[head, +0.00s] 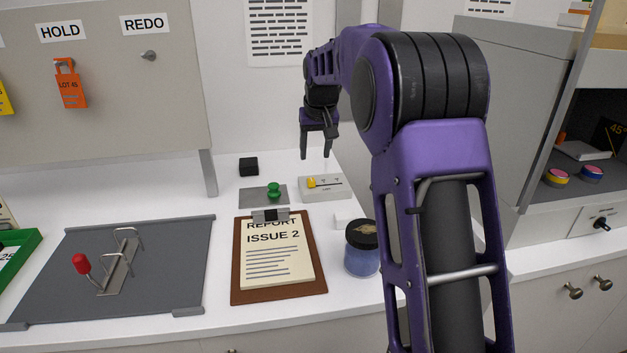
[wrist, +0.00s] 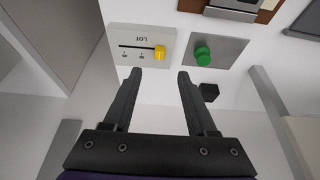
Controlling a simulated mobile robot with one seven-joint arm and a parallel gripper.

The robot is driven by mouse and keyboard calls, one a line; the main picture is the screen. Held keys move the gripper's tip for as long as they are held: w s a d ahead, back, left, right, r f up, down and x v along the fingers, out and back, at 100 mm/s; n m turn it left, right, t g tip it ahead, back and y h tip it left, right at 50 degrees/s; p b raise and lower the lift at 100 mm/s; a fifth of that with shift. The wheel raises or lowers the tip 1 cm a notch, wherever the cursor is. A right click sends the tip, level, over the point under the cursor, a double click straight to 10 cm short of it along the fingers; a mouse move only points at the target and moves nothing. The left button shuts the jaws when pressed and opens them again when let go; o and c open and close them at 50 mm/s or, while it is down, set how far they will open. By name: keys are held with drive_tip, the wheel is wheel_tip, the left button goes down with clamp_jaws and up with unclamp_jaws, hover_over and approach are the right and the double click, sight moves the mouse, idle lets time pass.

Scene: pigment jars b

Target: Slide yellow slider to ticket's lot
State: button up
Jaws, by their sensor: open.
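The yellow slider (head: 311,183) is a small knob on a pale box (head: 340,194) at the back of the counter. In the wrist view the yellow slider (wrist: 160,53) sits at the right end of a dark slot. The box (wrist: 119,35) bears the word LOT and small marks too small to read surely. My gripper (head: 315,154) points down above and behind the box, open and empty. In the wrist view my gripper (wrist: 160,76) has the knob just beyond its fingertips, apart from them. A paper in a green tray (head: 31,244) shows "25", cut by the picture's edge.
A green knob (head: 274,189) on a grey plate and a black block (head: 248,166) stand beside the box. A clipboard (head: 236,287) and a blue jar (head: 362,260) are in front. An orange tag (head: 70,88) reading LOT 45 hangs under HOLD.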

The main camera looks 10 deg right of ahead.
sight(313, 181)
drive_tip(key=b+x, duration=0.1)
drive_tip(key=x, duration=1)
drive_tip(key=shift+w+f, duration=0.25)
drive_tip(key=shift+f, duration=0.1)
clamp_jaws()
drive_tip(key=shift+d, duration=0.1)
idle(0.7)
